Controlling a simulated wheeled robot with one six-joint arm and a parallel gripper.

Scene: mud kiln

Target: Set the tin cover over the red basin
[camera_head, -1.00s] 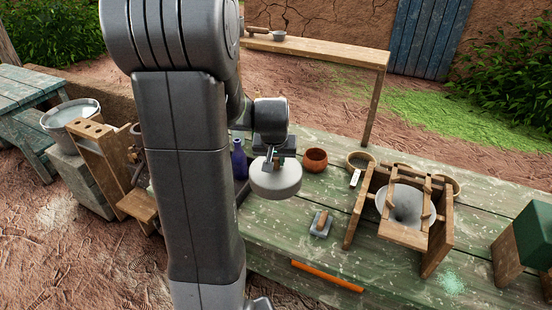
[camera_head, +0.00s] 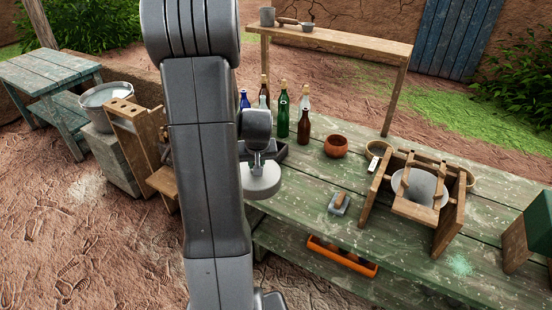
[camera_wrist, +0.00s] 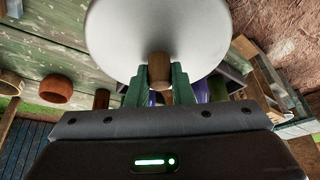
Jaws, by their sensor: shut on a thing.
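My gripper (camera_wrist: 158,85) is shut on the wooden knob of the tin cover (camera_wrist: 158,30), a round pale grey disc. In the head view the cover (camera_head: 262,183) hangs roughly level below my gripper (camera_head: 262,158), by the left end of the green table. It is clear of the bowls and bottles. A small reddish-brown bowl (camera_head: 336,146) stands open on the table to the right of the cover; it also shows in the wrist view (camera_wrist: 56,90). I see no other red vessel that could be the basin. My arm hides part of the scene on the left.
A wooden stand with a grey funnel-like bowl (camera_head: 421,187) is on the right of the table (camera_head: 400,262). An orange tray (camera_head: 342,257) lies below. A metal tub (camera_head: 112,95) stands at far left.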

